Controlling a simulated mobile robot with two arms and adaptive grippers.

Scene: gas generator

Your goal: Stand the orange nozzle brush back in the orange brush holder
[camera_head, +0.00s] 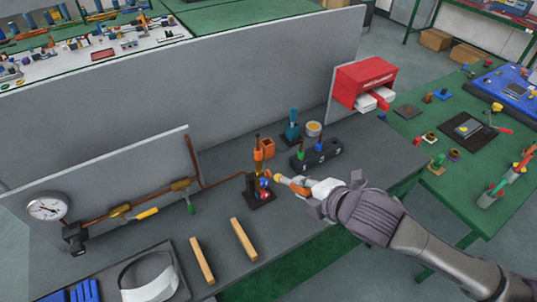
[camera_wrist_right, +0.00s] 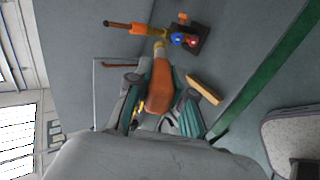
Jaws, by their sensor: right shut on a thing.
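My right gripper (camera_head: 307,184) is shut on the orange nozzle brush (camera_head: 291,183) and holds it out to the left above the table. In the right wrist view, the brush's orange handle (camera_wrist_right: 160,85) lies between the fingers, with its yellowish tip pointing away from the gripper. The orange brush holder appears to be the small orange block (camera_head: 267,144) with a dark top, behind and left of the gripper. The brush and holder are apart. I cannot pick out the holder for sure in the right wrist view. My left gripper is not in view.
A black stand (camera_head: 262,198) with red and blue knobs and an upright orange-and-brown tool (camera_head: 257,152) is close to the brush tip. A teal holder (camera_head: 291,132) and a black block (camera_head: 318,155) stand behind. Two wooden bars (camera_head: 244,240) lie at the front.

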